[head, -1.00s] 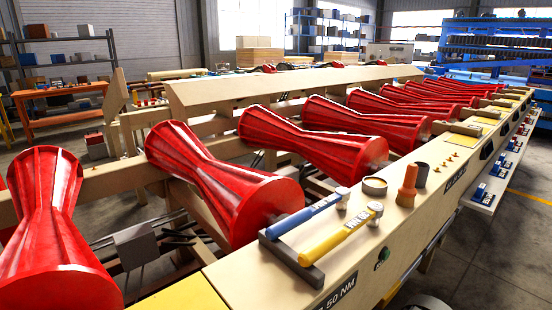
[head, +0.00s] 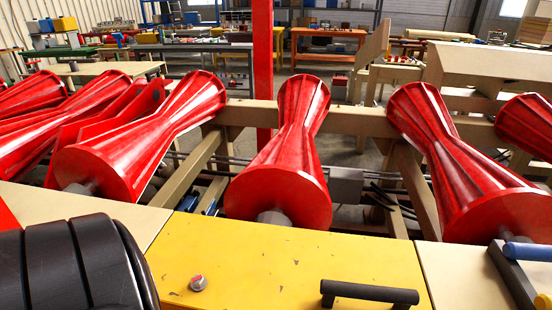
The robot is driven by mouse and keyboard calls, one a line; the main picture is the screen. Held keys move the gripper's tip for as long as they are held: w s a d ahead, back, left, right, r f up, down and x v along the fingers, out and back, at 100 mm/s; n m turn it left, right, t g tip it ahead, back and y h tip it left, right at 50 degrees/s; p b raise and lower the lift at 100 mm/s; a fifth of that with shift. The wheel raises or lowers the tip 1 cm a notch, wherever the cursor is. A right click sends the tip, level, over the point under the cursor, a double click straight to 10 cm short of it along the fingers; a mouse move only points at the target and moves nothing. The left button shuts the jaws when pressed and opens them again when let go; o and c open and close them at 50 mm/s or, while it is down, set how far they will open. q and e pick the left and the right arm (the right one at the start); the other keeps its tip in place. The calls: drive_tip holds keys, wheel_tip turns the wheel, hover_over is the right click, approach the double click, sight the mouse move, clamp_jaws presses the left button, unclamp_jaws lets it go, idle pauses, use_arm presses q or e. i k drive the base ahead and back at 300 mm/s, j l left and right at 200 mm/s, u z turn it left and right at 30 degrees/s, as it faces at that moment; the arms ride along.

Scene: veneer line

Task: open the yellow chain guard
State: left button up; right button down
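The yellow chain guard (head: 290,258) is a flat yellow cover with chipped paint, set into the beige machine rail at the bottom of the head view. It lies flat and looks closed. A dark bar handle (head: 369,294) is fixed near its front right part. A small round knob with a reddish top (head: 198,283) sits on its left part. The guard's front edge is cut off by the frame. Neither of my grippers is in view.
Red fluted rollers (head: 290,165) stand behind the guard. A red post (head: 263,70) rises behind them. Tool handles, one blue (head: 527,252), rest on a dark holder (head: 511,275) at right. A black ribbed shape fills the lower left foreground.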

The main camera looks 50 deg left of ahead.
sight(246, 266)
drive_tip(key=u, duration=1.5)
